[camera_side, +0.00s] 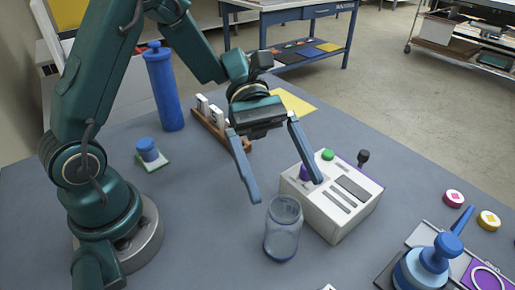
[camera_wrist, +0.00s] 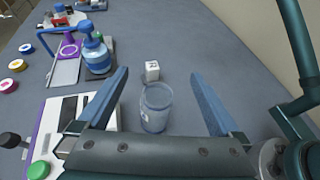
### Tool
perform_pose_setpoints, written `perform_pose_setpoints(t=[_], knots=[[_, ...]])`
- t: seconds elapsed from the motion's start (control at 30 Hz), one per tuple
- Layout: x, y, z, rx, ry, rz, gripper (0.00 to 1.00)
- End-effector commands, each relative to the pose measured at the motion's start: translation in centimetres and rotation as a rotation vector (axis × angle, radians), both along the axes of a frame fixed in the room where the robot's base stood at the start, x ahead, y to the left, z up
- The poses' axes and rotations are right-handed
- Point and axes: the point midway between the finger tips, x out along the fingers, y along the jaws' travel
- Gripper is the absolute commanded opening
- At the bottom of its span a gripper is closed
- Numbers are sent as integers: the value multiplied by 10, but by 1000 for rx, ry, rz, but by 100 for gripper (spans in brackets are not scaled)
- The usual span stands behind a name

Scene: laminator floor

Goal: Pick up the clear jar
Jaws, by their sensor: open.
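The clear jar (camera_side: 283,230) stands upright on the grey table in the side view, in front of the white control box. It looks empty, with a bluish tint at its base. My gripper (camera_side: 288,191) is open, its two blue fingers spread wide and pointing down, with the tips above and behind the jar in the picture. In the wrist view the jar (camera_wrist: 156,108) shows between the two fingers of my gripper (camera_wrist: 160,73), apart from both. The near part of the jar is close to my gripper's body in that view.
The white control box (camera_side: 335,205) with knobs stands right beside the jar. A small white cube (camera_wrist: 152,70) lies just beyond the jar in the wrist view. A blue-handled press (camera_side: 436,262) stands at front right, near round coloured discs (camera_side: 454,198). A blue cylinder (camera_side: 163,88) stands at back left.

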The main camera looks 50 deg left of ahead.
Motion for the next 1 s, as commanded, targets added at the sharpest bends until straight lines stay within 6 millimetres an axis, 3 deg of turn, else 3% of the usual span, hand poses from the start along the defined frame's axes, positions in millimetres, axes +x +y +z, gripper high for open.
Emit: perform_pose_setpoints(t=[0.1,0.3,0.47,0.8,1.0], knots=[[-1,0,-35,-1,9,-1,100],[-1,0,-70,1,0,-2,100],[-2,-3,-79,2,-4,-5,100],[-12,-37,-93,3,-3,-7,100],[-14,-45,-97,4,-5,-4,100]])
